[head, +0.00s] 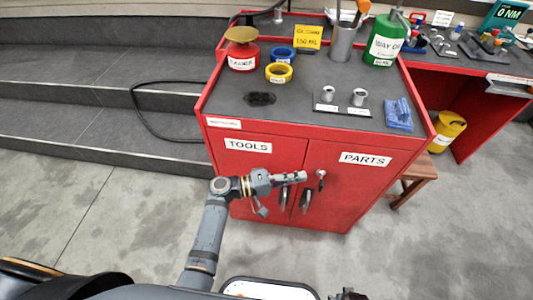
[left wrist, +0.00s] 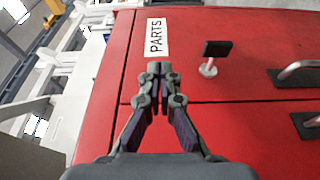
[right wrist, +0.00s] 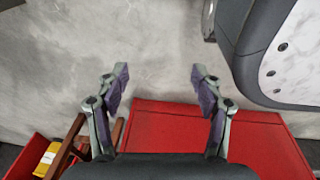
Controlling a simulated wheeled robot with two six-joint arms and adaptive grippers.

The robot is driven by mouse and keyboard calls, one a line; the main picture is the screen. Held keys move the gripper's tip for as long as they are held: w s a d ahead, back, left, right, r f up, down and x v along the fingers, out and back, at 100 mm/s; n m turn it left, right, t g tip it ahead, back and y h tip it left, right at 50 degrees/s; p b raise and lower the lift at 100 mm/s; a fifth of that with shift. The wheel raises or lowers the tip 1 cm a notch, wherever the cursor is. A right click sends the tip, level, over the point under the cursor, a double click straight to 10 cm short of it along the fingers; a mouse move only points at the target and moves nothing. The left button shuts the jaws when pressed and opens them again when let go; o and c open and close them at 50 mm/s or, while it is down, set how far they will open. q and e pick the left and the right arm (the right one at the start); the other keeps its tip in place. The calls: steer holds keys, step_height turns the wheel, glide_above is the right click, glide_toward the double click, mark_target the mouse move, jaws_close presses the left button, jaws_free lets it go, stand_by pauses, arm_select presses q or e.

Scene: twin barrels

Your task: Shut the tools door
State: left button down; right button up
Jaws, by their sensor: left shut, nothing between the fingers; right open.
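The red tools door (head: 250,175), labelled TOOLS, is the left door of the red cabinet. It looks flush or nearly flush with the parts door (head: 345,190); a small gap cannot be ruled out. In the left wrist view the tools door (left wrist: 240,125) lies below the seam and the parts door (left wrist: 245,85) above it. Two metal handles hang by the seam, the tools handle (head: 284,197) and the parts handle (head: 306,200). My left gripper (head: 302,176) is shut and empty in front of the doors near the seam. My right gripper (right wrist: 160,74) is open and empty over the floor.
A small turn latch (head: 321,178) sits on the parts door near its inner top corner. The cabinet top (head: 295,115) holds cans, tape rolls and small parts. Grey steps (head: 90,100) stand left, a wooden stool (head: 408,185) right. The floor in front is clear.

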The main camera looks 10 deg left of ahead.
arm_select(q)
steer(key=s+p, duration=0.2)
steer(key=s, duration=0.5)
steer(key=shift+s+f+p, duration=0.15)
steer(key=shift+s+p, duration=0.05)
steer(key=shift+p, duration=0.2)
arm_select(e)
steer(key=s, duration=0.6)
steer(key=shift+d, duration=0.2)
arm_select(q)
steer(key=shift+s, duration=0.1)
arm_select(e)
steer(key=shift+s+f, duration=0.1)
